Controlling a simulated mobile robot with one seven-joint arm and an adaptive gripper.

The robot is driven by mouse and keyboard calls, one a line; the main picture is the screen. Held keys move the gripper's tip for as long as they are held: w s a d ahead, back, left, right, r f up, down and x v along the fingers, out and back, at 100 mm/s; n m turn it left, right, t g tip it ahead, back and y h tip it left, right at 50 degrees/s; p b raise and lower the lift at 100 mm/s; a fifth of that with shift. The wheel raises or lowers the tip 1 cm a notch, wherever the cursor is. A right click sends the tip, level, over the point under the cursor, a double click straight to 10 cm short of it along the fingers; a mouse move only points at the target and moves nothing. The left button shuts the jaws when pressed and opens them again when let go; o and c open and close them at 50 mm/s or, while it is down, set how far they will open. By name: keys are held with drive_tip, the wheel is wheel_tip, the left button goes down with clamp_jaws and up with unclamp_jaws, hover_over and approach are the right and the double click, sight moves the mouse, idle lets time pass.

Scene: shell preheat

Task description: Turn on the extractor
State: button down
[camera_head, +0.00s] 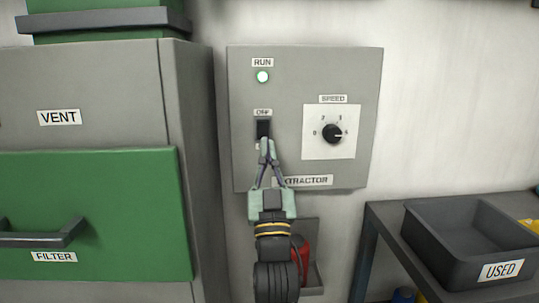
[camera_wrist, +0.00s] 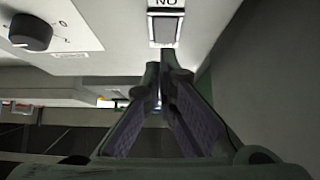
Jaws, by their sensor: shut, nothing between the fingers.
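The extractor panel (camera_head: 240,150) is a grey box on the wall. Its RUN lamp (camera_head: 263,76) is bright pale green and looks lit. Below it is a black rocker switch (camera_head: 263,128) with an OFF label above it. The switch also shows in the wrist view (camera_wrist: 165,28), beside an upside-down ON label. My gripper (camera_head: 267,145) is shut and empty, its fingertips at the lower end of the switch. The fingers in the wrist view (camera_wrist: 161,72) come together just short of it; I cannot tell whether they touch. They hide the label below the switch and part of the EXTRACTOR label.
A black speed knob (camera_head: 332,133) on a white dial sits right of the switch. A grey VENT cabinet (camera_head: 90,90) with a green FILTER drawer (camera_head: 100,195) stands at left. A grey USED tray (camera_head: 455,255) stands on a dark bench at right. A red object (camera_head: 303,255) is behind my wrist.

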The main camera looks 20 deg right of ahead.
drive_tip(key=w+f+b+v, duration=0.1)
drive_tip(key=b+v, duration=0.3)
drive_tip(key=v, duration=0.6)
drive_tip(key=shift+s+d, duration=0.1)
